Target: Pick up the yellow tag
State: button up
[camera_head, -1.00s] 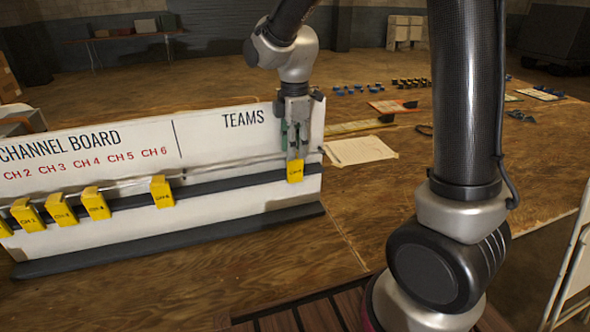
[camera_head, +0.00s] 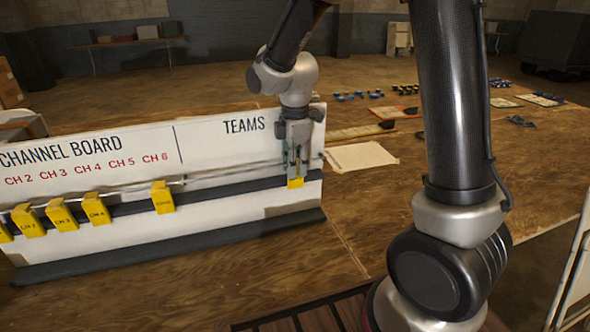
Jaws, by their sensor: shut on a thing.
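My gripper (camera_head: 295,168) is at the right end of the white channel board (camera_head: 110,238), below and right of the word TEAMS. It points down and is shut on a yellow tag (camera_head: 295,183). Only the lower part of this tag shows below the fingers, against the board's dark ledge and white face. I cannot tell whether the tag still touches the ledge or the rail. Several other yellow tags hang along the board: one below CH 6 (camera_head: 163,198), and others marked CH 4 (camera_head: 96,208), CH 3 (camera_head: 61,215) and CH 2 (camera_head: 28,220).
A thin rail (camera_head: 225,173) runs along the board near my gripper. A paper sheet (camera_head: 361,156) lies right of the board. The wooden table (camera_head: 250,268) in front of the board is clear.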

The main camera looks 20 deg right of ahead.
jog(key=shift+r, duration=0.15)
jog(key=shift+w+r, duration=0.1)
jog(key=shift+r, duration=1.2)
